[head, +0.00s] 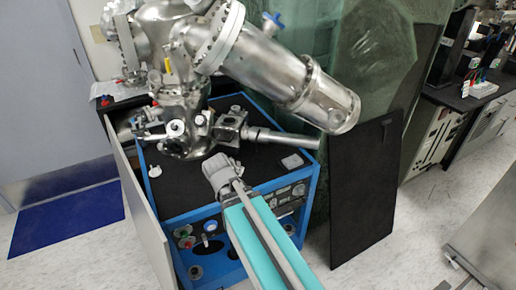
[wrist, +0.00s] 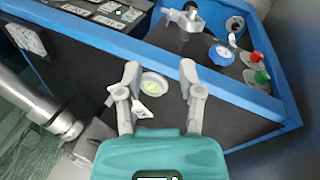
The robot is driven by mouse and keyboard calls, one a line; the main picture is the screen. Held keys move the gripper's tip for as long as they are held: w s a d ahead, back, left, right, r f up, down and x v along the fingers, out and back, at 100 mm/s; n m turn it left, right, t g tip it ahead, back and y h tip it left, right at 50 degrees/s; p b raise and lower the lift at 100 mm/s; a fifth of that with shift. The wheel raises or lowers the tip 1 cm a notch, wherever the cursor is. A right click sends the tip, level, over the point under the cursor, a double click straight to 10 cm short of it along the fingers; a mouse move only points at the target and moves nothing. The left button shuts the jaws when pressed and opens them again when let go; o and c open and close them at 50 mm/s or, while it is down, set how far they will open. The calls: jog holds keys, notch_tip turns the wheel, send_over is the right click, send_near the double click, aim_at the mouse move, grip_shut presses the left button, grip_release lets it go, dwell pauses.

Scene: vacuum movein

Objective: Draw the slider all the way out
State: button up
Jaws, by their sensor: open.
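My gripper (head: 215,163) is open and empty, above the front of the blue-framed cart, just below the steel chamber. A steel tube (head: 285,138) sticks out to the right from a metal block (head: 230,128) on the chamber, apart from my gripper. A steel tube with a collar (wrist: 65,125) shows at the left of the wrist view, outside the fingers. I cannot tell for sure which part is the slider.
The blue cart (head: 172,215) carries the chamber (head: 178,75); its front has knobs and gauges. A large steel cylinder (head: 285,80) hangs over the right side. A black panel (head: 362,185) stands to the right. A blue mat (head: 70,222) lies on open floor at left.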

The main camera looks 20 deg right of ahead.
jog(key=w+d+n+t+h+b, duration=0.2)
jog(key=w+n+h+b, duration=0.1)
jog(key=n, duration=0.1)
jog(key=w+d+n+t+h+b, duration=0.2)
jog(key=w+d+n+h+b, duration=0.1)
jog(key=w+n+b, duration=0.1)
jog(key=w+d+n+t+h+b, duration=0.2)
jog(key=w+d+n+h+b, duration=0.1)
jog(key=n, duration=0.3)
jog(key=shift+w+f+b, duration=0.35)
jog(key=shift+w+b, duration=0.1)
jog(key=shift+b, duration=0.25)
jog(key=w+n+t+b, duration=0.1)
jog(key=n, duration=0.1)
jog(key=w+a+r+n+t+h+b, duration=0.1)
jog(key=n, duration=0.2)
jog(key=w+r+n+t+h+b, duration=0.1)
jog(key=n, duration=0.1)
jog(key=shift+w+a+r, duration=0.15)
jog(key=shift+w+r, duration=0.05)
jog(key=shift+w, duration=0.05)
jog(key=x, duration=1.3)
jog(key=shift+w+d+r, duration=0.2)
jog(key=shift+w+d, duration=0.1)
